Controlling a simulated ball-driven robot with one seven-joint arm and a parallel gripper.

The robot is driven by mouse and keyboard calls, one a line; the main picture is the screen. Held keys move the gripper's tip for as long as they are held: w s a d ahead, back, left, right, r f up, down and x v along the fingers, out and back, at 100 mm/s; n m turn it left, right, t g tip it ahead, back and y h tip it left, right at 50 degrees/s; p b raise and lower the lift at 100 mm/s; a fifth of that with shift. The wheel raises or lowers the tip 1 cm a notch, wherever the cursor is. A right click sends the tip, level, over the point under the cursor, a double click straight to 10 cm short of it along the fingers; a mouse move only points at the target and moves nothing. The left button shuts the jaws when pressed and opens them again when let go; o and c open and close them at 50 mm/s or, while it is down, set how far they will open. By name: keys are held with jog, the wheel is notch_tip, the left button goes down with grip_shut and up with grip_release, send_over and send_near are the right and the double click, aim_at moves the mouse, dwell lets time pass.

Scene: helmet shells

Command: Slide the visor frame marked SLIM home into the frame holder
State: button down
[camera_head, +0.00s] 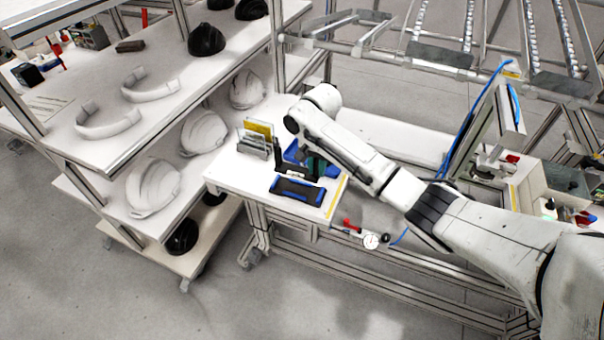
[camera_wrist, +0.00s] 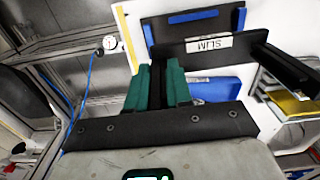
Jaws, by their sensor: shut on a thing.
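The visor frame (camera_wrist: 232,41) is a dark frame with a white SLIM label, upside down in the wrist view. A black side arm stands out at its right end, and a black bar at its left end runs between my green fingertips. My gripper (camera_wrist: 158,88) is shut on that bar. In the head view my gripper (camera_head: 315,163) is over the table, with the dark frame (camera_head: 291,169) beside it. The frame holder (camera_head: 298,191), dark with blue edges, lies at the table's front. It also shows beyond the label in the wrist view (camera_wrist: 190,29). I cannot tell whether frame and holder touch.
A blue tray (camera_head: 292,154) lies behind the frame. A rack with a yellow plate (camera_head: 258,129) stands at the table's back left. A dial gauge (camera_head: 371,241) sits off the table's front right. Shelves with helmets (camera_head: 153,187) stand at left.

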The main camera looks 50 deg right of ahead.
aim_at(316, 176)
dwell(0.3)
jog(key=shift+f+b, duration=1.5)
jog(key=shift+f, duration=1.4)
jog(key=shift+p, duration=0.95)
jog(key=shift+f+b, duration=0.7)
jog(key=shift+f, duration=0.4)
jog(key=c, duration=0.9)
grip_release()
jog(key=shift+c, duration=0.2)
notch_tip(316, 176, up, 11)
jog(key=shift+f+b, duration=0.15)
jog(key=shift+b, duration=0.35)
